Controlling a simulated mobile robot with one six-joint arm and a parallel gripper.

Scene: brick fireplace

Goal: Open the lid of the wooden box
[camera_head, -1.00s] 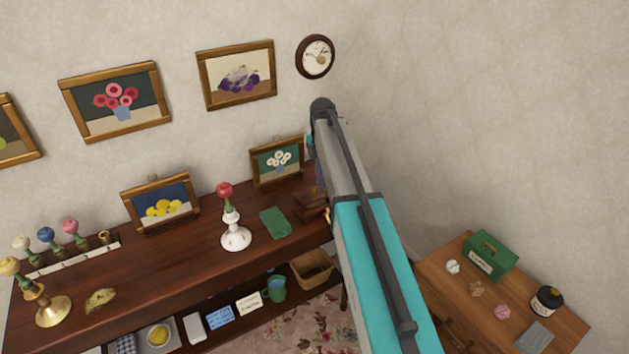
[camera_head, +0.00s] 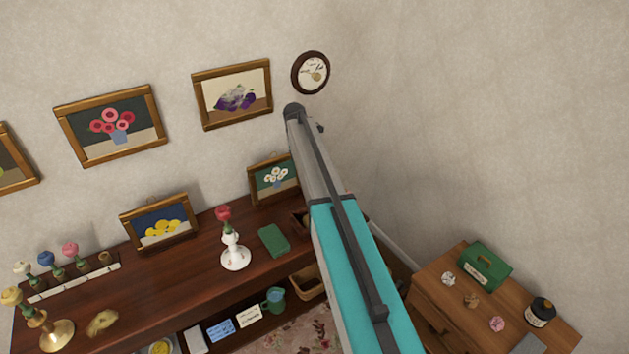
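A small dark wooden box (camera_head: 299,222) stands at the right end of the dark mantel shelf (camera_head: 190,275). Only its left part shows clearly. My arm covers the rest, and I cannot tell how its lid stands. My arm, grey with a teal section, reaches from the lower right up across the box's end of the shelf. My gripper is not visible; the arm's links hide that area.
Left of the box are a green book-like object (camera_head: 273,240), a white vase with a red flower (camera_head: 235,256) and a framed flower picture (camera_head: 273,179). A side table (camera_head: 440,292) at right holds a green box (camera_head: 485,265).

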